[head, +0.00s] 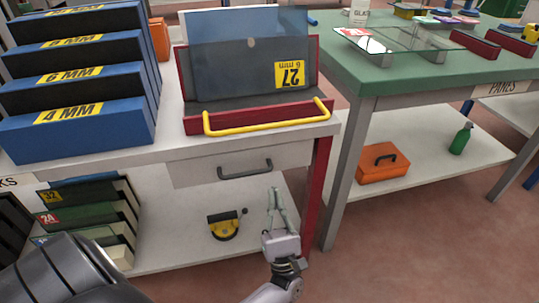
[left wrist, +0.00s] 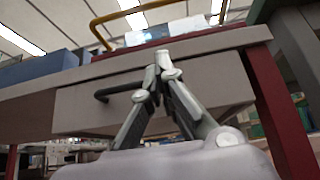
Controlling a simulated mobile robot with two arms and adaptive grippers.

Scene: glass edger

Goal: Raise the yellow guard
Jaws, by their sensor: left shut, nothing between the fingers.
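The yellow guard (head: 265,123) is a bent yellow bar on the front of a red rack (head: 188,126) on the bench. It lies low across the rack's front edge, over the drawer. The guard also shows above the bench edge in the left wrist view (left wrist: 97,27). My left gripper (head: 274,190) points up, below and in front of the guard, apart from it. Its fingertips meet in the left wrist view (left wrist: 165,64), shut and empty. My right gripper is not in view.
A drawer (head: 205,167) with a dark handle (head: 245,170) is under the bench top, close behind my left gripper. Blue stepped boxes (head: 80,130) stand left of the rack. A red bench leg (head: 320,175) and a green table (head: 400,78) are to the right.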

